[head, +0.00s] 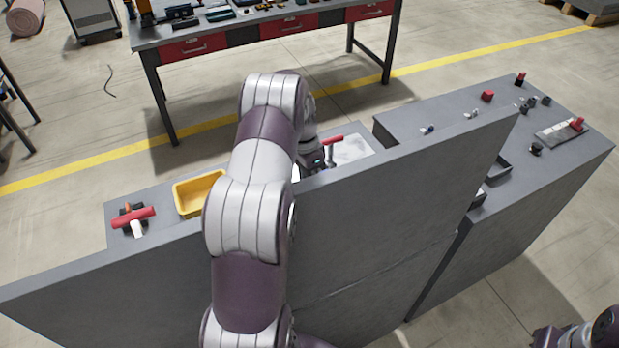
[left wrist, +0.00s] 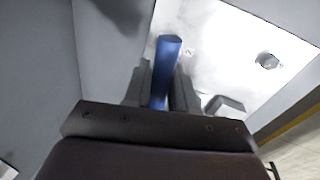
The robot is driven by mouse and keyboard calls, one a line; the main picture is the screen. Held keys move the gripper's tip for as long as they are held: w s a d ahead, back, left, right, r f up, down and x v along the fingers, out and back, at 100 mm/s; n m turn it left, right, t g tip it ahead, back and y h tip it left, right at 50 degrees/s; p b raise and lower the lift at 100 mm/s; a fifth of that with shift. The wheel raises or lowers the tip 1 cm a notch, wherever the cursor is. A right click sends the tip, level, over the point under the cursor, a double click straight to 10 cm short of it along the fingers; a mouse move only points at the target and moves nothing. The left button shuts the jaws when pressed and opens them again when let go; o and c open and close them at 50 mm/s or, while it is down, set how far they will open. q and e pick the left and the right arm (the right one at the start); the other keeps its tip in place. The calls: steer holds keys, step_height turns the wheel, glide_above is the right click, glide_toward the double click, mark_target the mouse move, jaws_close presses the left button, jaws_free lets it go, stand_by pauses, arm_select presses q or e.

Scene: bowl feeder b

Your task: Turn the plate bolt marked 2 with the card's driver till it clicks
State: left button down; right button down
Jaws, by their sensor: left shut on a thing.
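My left gripper (head: 312,160) reaches over the grey panel, beside the pale plate (head: 352,149). In the left wrist view the left gripper (left wrist: 163,88) is shut on a blue-handled tool (left wrist: 168,55). The plate (left wrist: 225,45) fills the upper right there, with a bolt (left wrist: 268,61) on its right part and a grey block-like piece (left wrist: 222,104) nearer the fingers. The tool's far end is hidden, so I cannot tell whether it touches a bolt. No bolt number is readable. The card is not identifiable.
A red-handled tool (head: 333,140) stands next to the gripper. A yellow bin (head: 185,200) and another red-handled piece (head: 134,216) are at the left. The tall grey panel (head: 380,225) stands in front. Small parts lie on the right bench (head: 455,100).

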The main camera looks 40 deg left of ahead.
arm_select(q)
steer(key=shift+m, duration=0.4)
steer(key=shift+r, duration=0.1)
steer(key=shift+m+p, duration=0.5)
steer(key=shift+p, duration=0.15)
steer(key=shift+a+m, duration=0.1)
steer(key=shift+m, duration=0.6)
steer(key=shift+m+g+p, duration=0.3)
steer(key=shift+m+p, duration=0.1)
steer(key=shift+p, duration=0.2)
steer(key=shift+w+m, duration=0.1)
steer(key=shift+m, duration=0.7)
steer(key=shift+y, duration=0.3)
